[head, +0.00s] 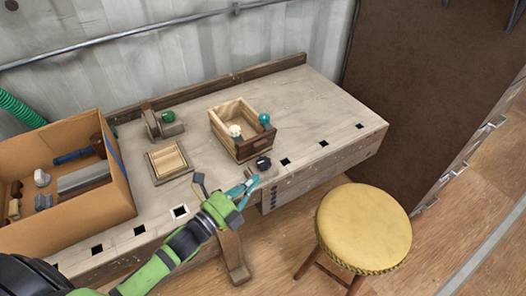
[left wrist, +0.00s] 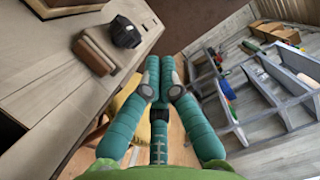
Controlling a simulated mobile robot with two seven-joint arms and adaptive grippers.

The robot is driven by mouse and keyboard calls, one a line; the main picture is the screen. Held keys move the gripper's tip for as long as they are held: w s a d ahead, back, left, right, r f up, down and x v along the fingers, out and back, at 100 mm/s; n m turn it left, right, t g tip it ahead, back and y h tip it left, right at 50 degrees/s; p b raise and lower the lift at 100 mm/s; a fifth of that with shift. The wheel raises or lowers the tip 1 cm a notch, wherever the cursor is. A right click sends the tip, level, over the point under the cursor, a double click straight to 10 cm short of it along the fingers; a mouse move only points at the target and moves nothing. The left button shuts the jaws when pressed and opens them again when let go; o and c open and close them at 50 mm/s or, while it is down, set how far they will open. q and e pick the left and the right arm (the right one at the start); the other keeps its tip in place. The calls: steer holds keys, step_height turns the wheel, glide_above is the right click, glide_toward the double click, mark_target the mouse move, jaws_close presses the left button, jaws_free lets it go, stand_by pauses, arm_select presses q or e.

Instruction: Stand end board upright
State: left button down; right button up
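My left gripper (head: 245,189) hangs over the front edge of the bench, with its teal fingertips (left wrist: 159,75) close together and nothing visible between them. A brown wooden block (left wrist: 95,52) lies on the bench in the left wrist view, apart from the fingers. I cannot tell if it is the end board. Beside it is a dark faceted piece (left wrist: 126,32), which seems to be the dark piece (head: 263,163) near the bench edge in the head view. A wooden box (head: 229,137) with a dark front board (head: 257,145) stands behind. My right gripper is out of view.
The bench (head: 320,110) is clear at right. A small wooden tray (head: 168,162) and a tool with a green knob (head: 165,120) stand left of the box. A cardboard box (head: 117,178) of parts is at far left. A yellow stool (head: 362,228) stands in front.

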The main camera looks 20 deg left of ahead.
mark_target(258, 148)
arm_select(q)
steer(key=x, duration=0.6)
steer(key=shift+w+p, duration=0.2)
steer(key=shift+p, duration=0.15)
steer(key=shift+w+a+r+p, duration=0.2)
steer(key=shift+w+a+p, duration=0.05)
steer(key=shift+w+a, duration=0.3)
steer(key=shift+w+a+r+p, duration=0.2)
steer(key=shift+w+a, duration=0.25)
steer(key=shift+w, duration=0.15)
steer(key=shift+w+a, duration=0.3)
steer(key=shift+a, duration=0.05)
steer(key=shift+w+a+r+n+p, duration=0.25)
steer(key=shift+r+n+p, duration=0.25)
steer(key=shift+p, duration=0.3)
steer(key=shift+w+a+r, duration=0.1)
steer(key=shift+a, duration=0.1)
steer(key=shift+w+a, duration=0.15)
steer(key=shift+a, duration=0.05)
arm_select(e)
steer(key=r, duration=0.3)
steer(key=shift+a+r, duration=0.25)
